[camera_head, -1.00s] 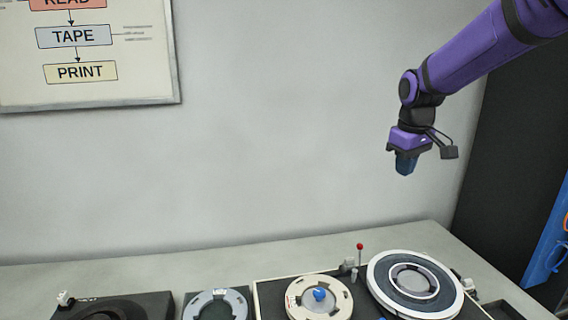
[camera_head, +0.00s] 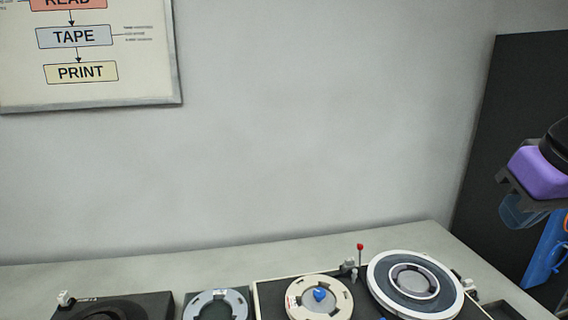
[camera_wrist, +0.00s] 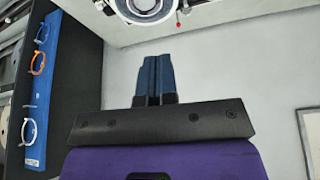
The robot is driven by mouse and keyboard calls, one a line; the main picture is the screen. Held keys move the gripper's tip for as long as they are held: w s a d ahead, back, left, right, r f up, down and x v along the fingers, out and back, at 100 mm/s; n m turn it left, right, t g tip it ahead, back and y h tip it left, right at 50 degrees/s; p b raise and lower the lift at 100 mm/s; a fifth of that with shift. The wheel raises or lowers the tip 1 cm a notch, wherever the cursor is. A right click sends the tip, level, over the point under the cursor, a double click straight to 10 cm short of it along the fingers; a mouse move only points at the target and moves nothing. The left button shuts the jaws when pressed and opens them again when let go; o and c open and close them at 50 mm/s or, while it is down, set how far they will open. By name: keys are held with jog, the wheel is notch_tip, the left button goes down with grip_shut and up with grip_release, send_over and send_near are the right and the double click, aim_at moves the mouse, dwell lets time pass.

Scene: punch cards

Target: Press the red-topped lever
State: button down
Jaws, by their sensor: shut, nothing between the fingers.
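The red-topped lever (camera_head: 360,252) stands upright on the machine between the cream reel and the large white-rimmed reel, near the back of the table. Its red top (camera_wrist: 178,25) also shows small at the top of the wrist view. My gripper (camera_head: 520,212) is at the right edge of the head view, above the table's height and well to the right of the lever. In the wrist view my gripper (camera_wrist: 154,58) has its two blue fingers together and empty. It touches nothing that I can see.
The cream reel (camera_head: 335,306) and the large reel (camera_head: 375,290) flank the lever. A grey reel (camera_head: 236,299) and a black unit (camera_head: 150,302) lie further left. A dark cabinet (camera_head: 490,150) with a blue panel (camera_head: 541,262) stands at the right. The space above the table is clear.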

jog(key=s, duration=0.1)
jog(key=s+f, duration=0.1)
jog(key=shift+s+m, duration=0.3)
jog(key=shift+s, duration=0.05)
jog(key=w+a+n+g, duration=0.1)
jog(key=w+n+g, duration=0.5)
jog(key=w, duration=2.4)
jog(key=w+d+f+n+g+y, duration=0.1)
jog(key=w+f+n, duration=0.8)
jog(key=w+f, duration=1.2)
notch_tip(320, 180, down, 3)
jog(key=shift+w+y, duration=0.25)
jog(key=shift+y, duration=0.45)
